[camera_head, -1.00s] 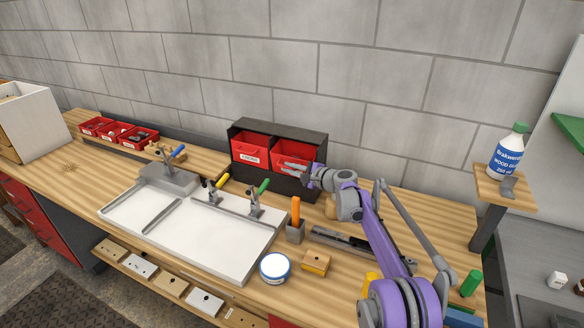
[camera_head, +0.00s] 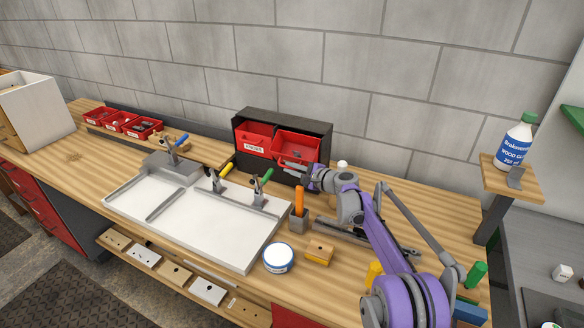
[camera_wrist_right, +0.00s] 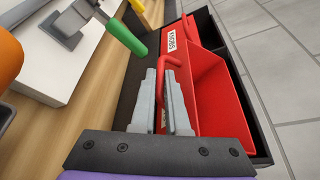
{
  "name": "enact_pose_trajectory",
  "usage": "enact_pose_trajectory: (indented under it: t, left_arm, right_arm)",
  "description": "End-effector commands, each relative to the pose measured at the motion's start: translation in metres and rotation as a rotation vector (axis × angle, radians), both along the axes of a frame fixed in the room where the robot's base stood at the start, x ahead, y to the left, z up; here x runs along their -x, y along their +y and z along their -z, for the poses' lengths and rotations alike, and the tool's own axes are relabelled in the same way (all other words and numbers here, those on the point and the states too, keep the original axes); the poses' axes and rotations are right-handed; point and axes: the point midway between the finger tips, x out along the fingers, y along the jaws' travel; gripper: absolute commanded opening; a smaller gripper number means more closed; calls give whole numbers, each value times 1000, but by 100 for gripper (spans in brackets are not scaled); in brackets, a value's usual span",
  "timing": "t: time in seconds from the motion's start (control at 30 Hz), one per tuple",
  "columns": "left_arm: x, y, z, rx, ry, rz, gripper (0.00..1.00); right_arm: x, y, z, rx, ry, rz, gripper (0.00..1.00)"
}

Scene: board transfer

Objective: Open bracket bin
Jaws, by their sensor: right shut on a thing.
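The black bin cabinet (camera_head: 322,131) stands against the wall with two red bins side by side. The right-hand bin (camera_head: 298,142) is tilted out at the front, and its open top shows. Its label is mostly hidden behind my fingers. My right gripper (camera_head: 288,165) is at the front of this bin. In the right wrist view, my right gripper (camera_wrist_right: 163,72) is shut on the red handle (camera_wrist_right: 141,62) of the near bin (camera_wrist_right: 215,95). The other bin, labelled KNOBS (camera_wrist_right: 172,40), is beside it. My left gripper is not in view.
Toggle clamps with green (camera_head: 262,181) and yellow (camera_head: 226,167) handles stand in front of the cabinet on a white fixture (camera_head: 215,235). A holder with an orange-handled tool (camera_head: 299,200) is near my right arm. A white round tin (camera_head: 278,258) stands in front.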

Motion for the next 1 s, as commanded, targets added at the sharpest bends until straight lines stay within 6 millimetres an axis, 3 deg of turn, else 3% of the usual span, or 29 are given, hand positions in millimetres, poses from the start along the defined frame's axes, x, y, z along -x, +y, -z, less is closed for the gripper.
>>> enact_pose_trajectory:
  t: [0.7,0.73,0.77,1.0]
  left_arm:
    - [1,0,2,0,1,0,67]
    - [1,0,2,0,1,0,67]
    - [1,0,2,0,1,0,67]
    - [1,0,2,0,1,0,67]
  right_arm:
    - [0,-4,5,4,-1,9,0]
    - [0,-4,5,4,-1,9,18]
    - [0,-4,4,4,-1,9,23]
    - [0,-4,4,4,-1,10,25]
